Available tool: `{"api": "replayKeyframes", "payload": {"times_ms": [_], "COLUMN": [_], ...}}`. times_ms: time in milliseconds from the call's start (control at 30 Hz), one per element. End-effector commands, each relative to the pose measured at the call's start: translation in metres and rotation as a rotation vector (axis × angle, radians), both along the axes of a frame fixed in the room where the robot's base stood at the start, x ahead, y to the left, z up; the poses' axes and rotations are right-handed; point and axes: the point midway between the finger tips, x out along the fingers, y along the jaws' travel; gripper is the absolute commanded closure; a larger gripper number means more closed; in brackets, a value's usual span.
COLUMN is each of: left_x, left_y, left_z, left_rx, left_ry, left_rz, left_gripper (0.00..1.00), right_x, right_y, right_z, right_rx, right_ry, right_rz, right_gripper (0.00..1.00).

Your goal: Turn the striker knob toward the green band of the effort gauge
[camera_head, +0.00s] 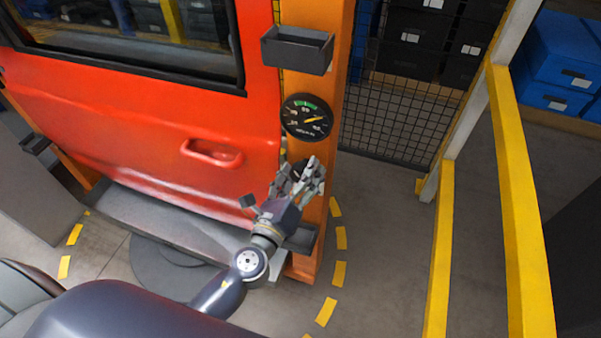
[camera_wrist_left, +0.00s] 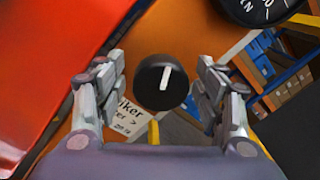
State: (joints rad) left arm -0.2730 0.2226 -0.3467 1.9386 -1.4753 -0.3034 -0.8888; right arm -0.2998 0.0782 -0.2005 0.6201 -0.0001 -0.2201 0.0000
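The striker knob (camera_wrist_left: 161,83) is round and black with a white pointer line that stands nearly upright in the left wrist view. It lies between the two fingers of my left gripper (camera_wrist_left: 163,92), which is open with a gap on each side of the knob. My right gripper is not in view.
The red door (camera_head: 130,110) with a recessed handle (camera_head: 212,153) is left of the orange post (camera_head: 324,150). A dark bin (camera_head: 297,50) is fixed above the gauge. A yellow rail (camera_head: 520,200) stands at right. A label (camera_wrist_left: 128,118) is partly hidden beside the knob.

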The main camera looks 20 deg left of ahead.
Motion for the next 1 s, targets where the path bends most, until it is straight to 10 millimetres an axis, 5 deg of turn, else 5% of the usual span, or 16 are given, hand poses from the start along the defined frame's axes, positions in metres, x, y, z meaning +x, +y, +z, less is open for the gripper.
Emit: {"api": "replayKeyframes", "payload": {"times_ms": [367,1000], "left_x": [-0.009,-0.114], "left_y": [0.001,0.011], "left_z": [-0.002,-0.005], "left_rx": [0.000,0.002], "left_ry": [0.004,0.003], "left_rz": [0.000,-0.001], "left_gripper": [0.36,0.36], "right_x": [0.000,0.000], "right_y": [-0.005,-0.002], "right_z": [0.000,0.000], "right_rx": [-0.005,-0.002], "right_ry": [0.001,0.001], "right_rz": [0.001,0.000], "right_gripper": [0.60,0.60]}}
